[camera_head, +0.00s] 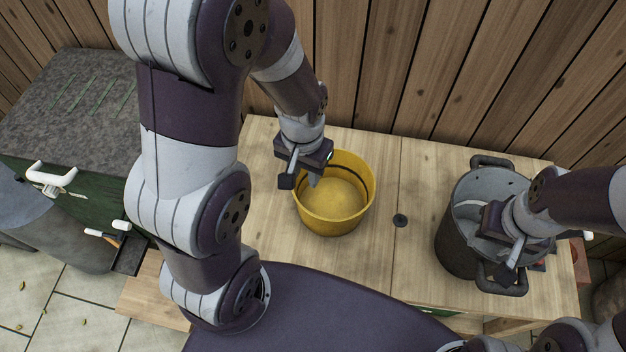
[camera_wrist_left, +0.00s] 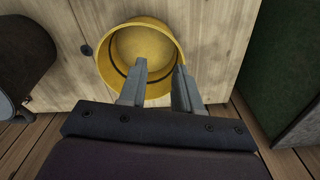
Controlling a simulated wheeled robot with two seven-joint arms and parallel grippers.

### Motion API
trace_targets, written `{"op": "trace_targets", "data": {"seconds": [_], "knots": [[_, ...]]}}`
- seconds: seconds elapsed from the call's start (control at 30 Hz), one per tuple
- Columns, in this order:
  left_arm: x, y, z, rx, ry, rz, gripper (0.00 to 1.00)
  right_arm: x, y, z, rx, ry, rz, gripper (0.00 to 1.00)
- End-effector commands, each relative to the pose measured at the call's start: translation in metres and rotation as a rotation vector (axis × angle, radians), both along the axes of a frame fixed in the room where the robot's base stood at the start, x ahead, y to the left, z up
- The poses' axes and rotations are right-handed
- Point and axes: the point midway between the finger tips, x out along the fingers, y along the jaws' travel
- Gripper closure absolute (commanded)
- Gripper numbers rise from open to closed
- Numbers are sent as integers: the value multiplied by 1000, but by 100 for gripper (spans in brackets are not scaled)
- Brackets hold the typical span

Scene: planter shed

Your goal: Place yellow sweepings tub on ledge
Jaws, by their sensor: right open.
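The yellow sweepings tub (camera_head: 335,215) stands upright on the wooden bench top; it also shows in the left wrist view (camera_wrist_left: 112,72). It looks empty. My left gripper (camera_head: 303,180) is over the tub's upper-left rim. In the left wrist view my left gripper (camera_wrist_left: 160,68) has its fingers apart, with yellow tub wall visible between them; I cannot tell whether either finger touches it. My right gripper (camera_head: 508,262) is open at the near side of a dark pot (camera_head: 457,235). I cannot tell which surface is the ledge.
The dark two-handled pot stands right of the tub. A dark round spot (camera_head: 400,220) marks the bench between them. A green cabinet with a grey top (camera_head: 60,110) stands at the left. A plank wall (camera_head: 420,70) closes the back. Bare bench (camera_head: 415,170) lies between tub and pot.

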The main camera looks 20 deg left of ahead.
Motion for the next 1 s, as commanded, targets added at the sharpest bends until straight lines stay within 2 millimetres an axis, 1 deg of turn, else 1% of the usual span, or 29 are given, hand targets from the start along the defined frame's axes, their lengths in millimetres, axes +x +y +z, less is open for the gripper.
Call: {"op": "trace_targets", "data": {"seconds": [0.03,0.07,0.1,0.17,0.2,0.27,0.3,0.33,0.37,0.4,0.5,0.57,0.7,0.8,0.9,0.97,1.0], "knots": [[31,-8,3,3,30,-90,67,0,0,21,0,-1,0,57],[53,-14,-2,4,45,-196,67,0,0,27,0,-1,0,57],[83,-23,-11,3,64,-375,67,0,0,34,0,-1,0,57],[124,-35,-25,-2,81,-683,67,0,0,40,0,-1,0,57],[144,-40,-32,-6,84,-871,67,0,0,41,0,-1,0,57],[167,-45,-36,-9,76,-1114,67,0,0,39,0,-1,0,57],[179,-47,-33,-6,64,-1249,67,0,0,37,0,0,0,57],[186,-48,-27,-2,54,-1336,67,0,0,37,0,0,0,57],[189,-48,-23,-1,50,-1409,67,0,0,36,0,0,0,57],[187,-48,-23,-8,59,-1488,67,0,0,36,0,0,0,57],[183,-47,-27,-21,73,-1595,67,0,0,38,0,0,0,57],[181,-47,-36,-24,75,-1613,67,0,0,42,0,0,0,57],[179,-46,-68,-24,75,-1612,67,0,0,51,0,0,0,57],[179,-46,-86,-21,71,-1611,67,0,0,55,0,0,0,57],[178,-46,-97,-20,70,-1611,67,0,0,58,0,0,0,57],[176,-46,-104,-22,73,-1610,67,0,0,65,0,0,0,57],[175,-45,-110,-23,73,-1610,67,0,0,70,0,0,0,57]]}}
